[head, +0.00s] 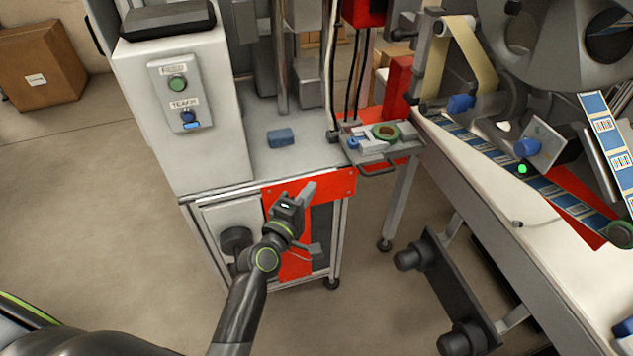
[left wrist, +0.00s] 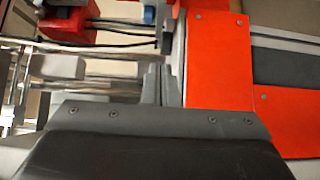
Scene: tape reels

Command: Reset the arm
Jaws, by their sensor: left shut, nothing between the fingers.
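My left gripper (head: 308,188) is in the middle of the head view, in front of the cabinet's red panel (head: 338,184). Its fingers are shut with nothing between them. In the left wrist view the closed fingers (left wrist: 159,85) point toward the top, beside the red panel (left wrist: 215,60). I cannot tell the exact gap between the fingers and the panel. My left arm reaches up from the bottom of the head view. My right gripper is not in view.
A white control box (head: 215,130) stands left. A label machine (head: 545,150) fills the right.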

